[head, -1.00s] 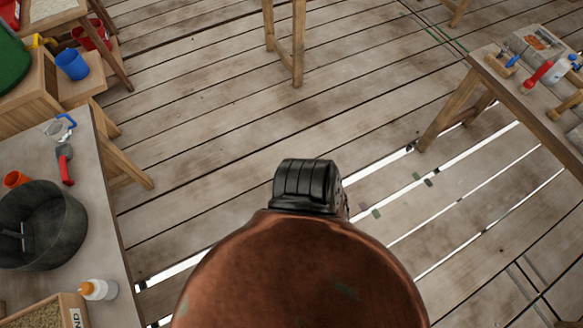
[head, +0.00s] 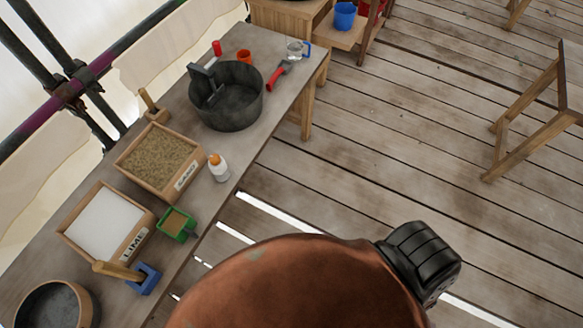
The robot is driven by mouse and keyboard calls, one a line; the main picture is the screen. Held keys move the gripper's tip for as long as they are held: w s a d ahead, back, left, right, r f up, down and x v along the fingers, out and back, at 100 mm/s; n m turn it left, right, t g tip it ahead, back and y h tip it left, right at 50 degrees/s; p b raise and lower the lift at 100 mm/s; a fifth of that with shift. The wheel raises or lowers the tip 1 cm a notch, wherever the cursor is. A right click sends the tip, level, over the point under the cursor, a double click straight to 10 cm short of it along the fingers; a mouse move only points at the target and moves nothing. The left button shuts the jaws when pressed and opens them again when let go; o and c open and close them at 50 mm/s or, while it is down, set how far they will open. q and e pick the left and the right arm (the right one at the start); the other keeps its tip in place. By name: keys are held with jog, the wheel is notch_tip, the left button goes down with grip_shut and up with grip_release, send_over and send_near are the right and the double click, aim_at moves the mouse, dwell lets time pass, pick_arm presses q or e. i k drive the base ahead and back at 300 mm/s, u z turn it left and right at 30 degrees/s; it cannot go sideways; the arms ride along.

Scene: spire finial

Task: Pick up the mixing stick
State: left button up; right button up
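A dark round tub (head: 232,112) stands on the long table at the left. A grey stick-like piece (head: 207,84) stands tilted in it, with its upper end above the rim; it may be the mixing stick, but I cannot tell for sure. Its lower end is partly hard to make out against the dark inside. A short wooden stick (head: 147,98) also stands in a small block on the table behind. Neither of my grippers shows in the head view.
The table (head: 262,70) also bears a sand box (head: 175,193), a lime box (head: 145,232), a white bottle with an orange cap (head: 219,168), a red-handled tool (head: 276,80) and a glass jug (head: 294,50). A wooden trestle (head: 530,125) stands right.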

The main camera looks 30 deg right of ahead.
aim_at(104, 267)
jog(key=u, duration=1.25)
